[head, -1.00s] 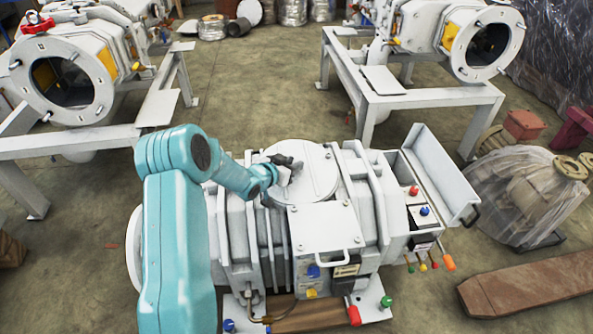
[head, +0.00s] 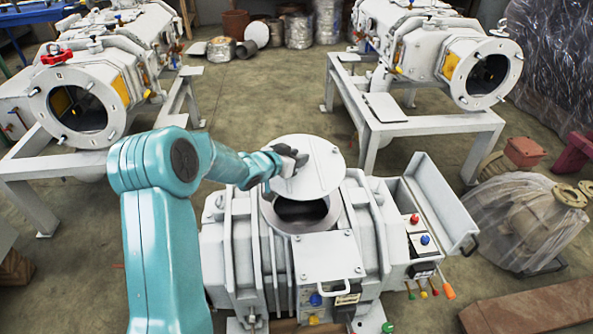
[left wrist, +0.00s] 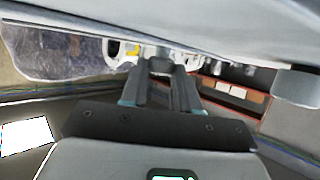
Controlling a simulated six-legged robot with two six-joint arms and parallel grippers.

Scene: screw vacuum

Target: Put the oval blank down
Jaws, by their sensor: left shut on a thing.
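The oval blank (head: 316,168) is a flat light-grey plate, held above the near pump (head: 235,255) and behind its round opening (head: 300,212). My left gripper (head: 288,160) is shut on the blank near its left side. The dark opening in the pump's top shows in front of and below the plate. In the left wrist view the fingers (left wrist: 165,88) reach up to a large grey surface (left wrist: 210,28) across the top, which looks like the blank's underside. My right gripper is not in view.
A handled cover (head: 328,258) lies on the pump's top in front of the opening. An open grey tray (head: 440,200) and coloured knobs are on its right. Two more pumps on white frames (head: 430,122) stand behind. A plastic-wrapped load (head: 515,215) sits at right. Floor between the frames is clear.

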